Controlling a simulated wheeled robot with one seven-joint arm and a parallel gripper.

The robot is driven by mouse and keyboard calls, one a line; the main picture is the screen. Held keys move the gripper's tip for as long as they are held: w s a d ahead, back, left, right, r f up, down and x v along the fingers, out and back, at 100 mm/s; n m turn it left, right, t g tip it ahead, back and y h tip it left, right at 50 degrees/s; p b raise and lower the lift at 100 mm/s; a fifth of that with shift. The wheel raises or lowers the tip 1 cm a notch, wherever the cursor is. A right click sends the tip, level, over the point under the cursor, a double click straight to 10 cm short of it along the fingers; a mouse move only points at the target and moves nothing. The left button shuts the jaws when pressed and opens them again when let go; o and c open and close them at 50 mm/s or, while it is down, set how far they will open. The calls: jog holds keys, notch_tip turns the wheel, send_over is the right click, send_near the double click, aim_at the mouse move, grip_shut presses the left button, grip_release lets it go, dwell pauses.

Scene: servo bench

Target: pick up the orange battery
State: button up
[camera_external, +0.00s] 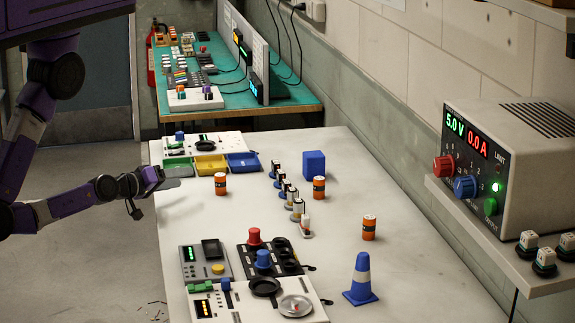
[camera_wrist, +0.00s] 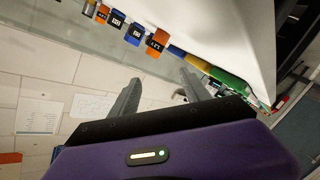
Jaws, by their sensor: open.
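Three orange cylinders with dark bands, which look like batteries, stand upright on the white bench in the external view. One orange battery (camera_external: 220,184) stands at the left, nearest my gripper, a second (camera_external: 319,189) near the middle, and a third (camera_external: 369,227) to the right. I cannot tell which one is meant. My gripper (camera_external: 172,183) is at the bench's left edge, left of the nearest battery and apart from it. In the wrist view my gripper (camera_wrist: 160,77) is open, with nothing between its fingers. An orange block-like thing (camera_wrist: 157,42) with a dark label shows beyond them; its identity is unclear.
A row of small upright pieces (camera_external: 297,208) runs between the batteries. A blue cube (camera_external: 314,164) stands behind, and a blue cone (camera_external: 361,280) in front. Yellow and blue trays (camera_external: 211,166) lie behind my gripper. Control panels (camera_external: 204,263) fill the front left.

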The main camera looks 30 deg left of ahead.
aim_at(316, 178)
jog(key=w+d+r+m+g+h+b, duration=0.1)
jog(key=w+d+m+g+h, duration=0.1)
jog(key=w+d, duration=0.3)
jog(key=w+d+r+m+g+h+b, duration=0.1)
jog(key=w+d+m+g+h, duration=0.1)
jog(key=d, duration=0.9)
jog(key=w+d+r+m+g+h+b, duration=0.1)
jog(key=w+d+m+g+h, duration=0.2)
jog(key=w+d+h, duration=0.2)
jog(key=shift+w+d+m, duration=0.4)
jog(key=shift+w+d, duration=1.25)
jog(key=shift+d, duration=0.2)
jog(key=w+m+g+y+b, duration=0.1)
jog(key=w+m+g+y, duration=0.1)
jog(key=m, duration=0.2)
jog(key=w+d+m+g+y+b, duration=0.1)
jog(key=w+m+g+y+b, duration=0.1)
jog(key=m, duration=0.3)
jog(key=w+d+m+g+y+b, duration=0.1)
jog(key=w+m+g+y+b, duration=0.1)
jog(key=w+m+g, duration=0.2)
jog(key=shift+f+y, duration=0.4)
jog(key=shift+w+a+r+m+y+b, duration=0.25)
jog(key=shift+w+m+y+b, duration=0.3)
jog(key=shift+m+y, duration=0.25)
jog(key=shift+s+x, duration=0.15)
jog(key=shift+x, duration=1.75)
jog(key=shift+s+x, duration=0.1)
jog(key=shift+x, duration=1.8)
jog(key=shift+d, duration=0.1)
